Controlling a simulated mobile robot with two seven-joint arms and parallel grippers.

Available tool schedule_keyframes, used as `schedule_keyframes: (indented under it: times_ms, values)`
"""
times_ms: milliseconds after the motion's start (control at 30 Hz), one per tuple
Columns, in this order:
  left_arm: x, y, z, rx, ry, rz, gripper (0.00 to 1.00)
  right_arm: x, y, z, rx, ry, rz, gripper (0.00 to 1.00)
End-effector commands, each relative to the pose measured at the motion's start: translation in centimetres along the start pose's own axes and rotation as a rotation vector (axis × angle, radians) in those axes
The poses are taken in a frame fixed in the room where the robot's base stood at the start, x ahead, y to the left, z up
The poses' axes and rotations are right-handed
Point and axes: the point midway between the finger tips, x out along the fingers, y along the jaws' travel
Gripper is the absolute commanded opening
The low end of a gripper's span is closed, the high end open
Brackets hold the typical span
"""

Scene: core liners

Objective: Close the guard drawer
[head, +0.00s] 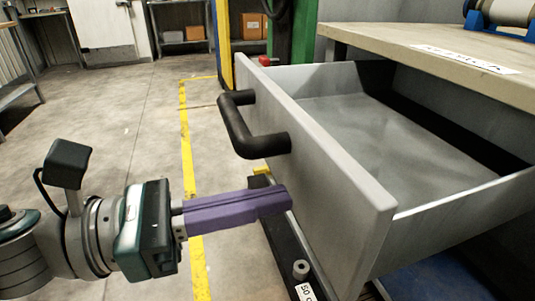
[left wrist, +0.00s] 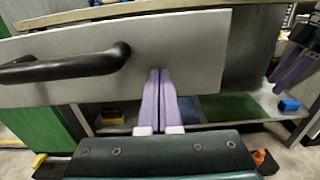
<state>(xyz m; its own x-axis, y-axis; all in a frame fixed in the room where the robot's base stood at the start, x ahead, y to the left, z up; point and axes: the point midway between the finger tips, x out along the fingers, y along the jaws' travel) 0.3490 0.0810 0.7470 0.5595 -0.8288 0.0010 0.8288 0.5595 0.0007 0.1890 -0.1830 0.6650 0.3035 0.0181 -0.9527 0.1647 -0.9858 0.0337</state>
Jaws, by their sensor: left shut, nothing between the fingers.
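The grey guard drawer (head: 330,165) stands open under the bench in the head view, its inside empty. Its black bar handle (head: 245,130) is on the front panel. My left gripper (head: 285,200) is shut and empty, with its purple fingertips at the front panel, below and to the right of the handle. In the left wrist view the fingertips (left wrist: 160,73) lie over the lower part of the panel (left wrist: 190,40), right of the handle (left wrist: 70,68). Contact is not clear. Purple fingers of my right gripper (left wrist: 291,68) show at the right edge there.
The wooden bench top (head: 440,50) is above the drawer, with a cylinder on a blue stand (head: 500,12). A small blue object (left wrist: 288,105) sits on a lower shelf. A yellow floor line (head: 187,150) runs along the clear floor at left.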

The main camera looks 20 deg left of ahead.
Motion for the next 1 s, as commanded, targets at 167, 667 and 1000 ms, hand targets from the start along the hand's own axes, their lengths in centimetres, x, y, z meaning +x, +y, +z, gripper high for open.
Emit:
schedule_keyframes:
  times_ms: [167, 667, 1000]
  values:
    - [1.3, 0.0, 0.0, -0.001, 0.000, 0.001, 0.00, 0.0, 0.1, 0.0, -0.003, 0.001, 0.002, 0.50]
    - [1.9, 0.0, -0.1, 0.000, -0.001, -0.001, 0.00, 0.2, 0.1, 0.0, -0.004, 0.003, 0.003, 0.50]
    - [9.0, 0.0, -0.3, 0.004, -0.004, -0.003, 0.00, 2.6, -0.1, 0.7, -0.001, 0.004, 0.000, 0.50]
